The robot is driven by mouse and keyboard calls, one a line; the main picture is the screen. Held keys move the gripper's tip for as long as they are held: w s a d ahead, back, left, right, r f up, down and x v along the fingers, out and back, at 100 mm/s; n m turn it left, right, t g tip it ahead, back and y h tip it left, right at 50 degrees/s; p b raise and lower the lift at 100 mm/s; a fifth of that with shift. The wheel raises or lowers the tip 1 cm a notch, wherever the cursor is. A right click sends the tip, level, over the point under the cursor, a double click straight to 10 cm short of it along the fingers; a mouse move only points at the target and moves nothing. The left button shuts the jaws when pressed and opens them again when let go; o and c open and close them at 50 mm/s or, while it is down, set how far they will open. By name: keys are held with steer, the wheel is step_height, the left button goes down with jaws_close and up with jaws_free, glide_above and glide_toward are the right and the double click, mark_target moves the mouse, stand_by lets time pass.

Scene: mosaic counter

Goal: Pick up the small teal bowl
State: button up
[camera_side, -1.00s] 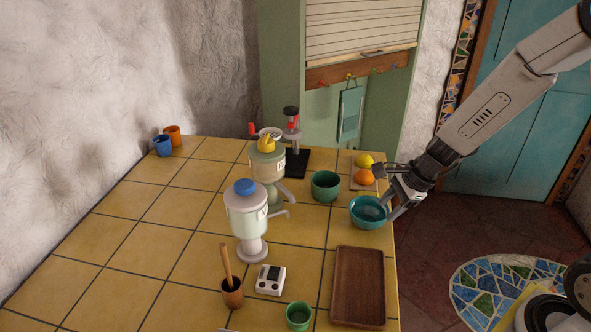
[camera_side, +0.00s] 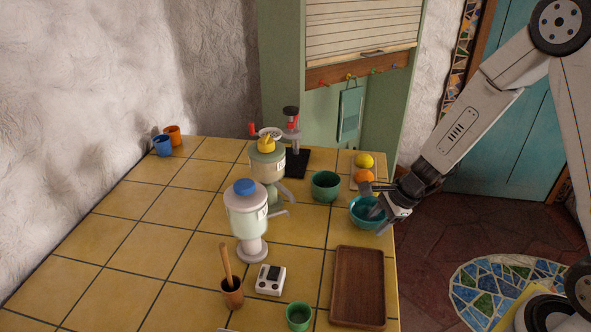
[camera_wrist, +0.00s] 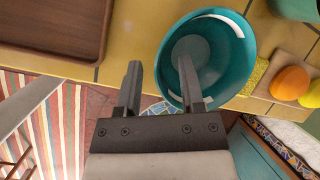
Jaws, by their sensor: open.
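The teal bowl (camera_side: 357,213) sits upright near the right edge of the tiled counter. In the wrist view the bowl (camera_wrist: 239,70) fills the upper middle, with a white highlight on its rim. My gripper (camera_side: 379,221) is at the bowl's right side and is open. In the wrist view my gripper (camera_wrist: 160,65) has its right finger over the bowl's inside and its left finger outside, so the near rim lies between them in the picture. I cannot tell whether either finger touches the bowl. The fingers and wrist hide part of its right side.
A brown wooden tray (camera_side: 358,285) lies in front of the bowl. A green bowl (camera_side: 325,186) stands behind left. An orange (camera_side: 364,176) and a lemon (camera_side: 364,160) rest on a board behind. A dispenser (camera_side: 247,222) stands left. The counter's left side is mostly clear.

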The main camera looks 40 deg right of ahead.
steer(key=shift+w+a+f, duration=0.15)
steer(key=shift+f, duration=0.35)
jaws_close()
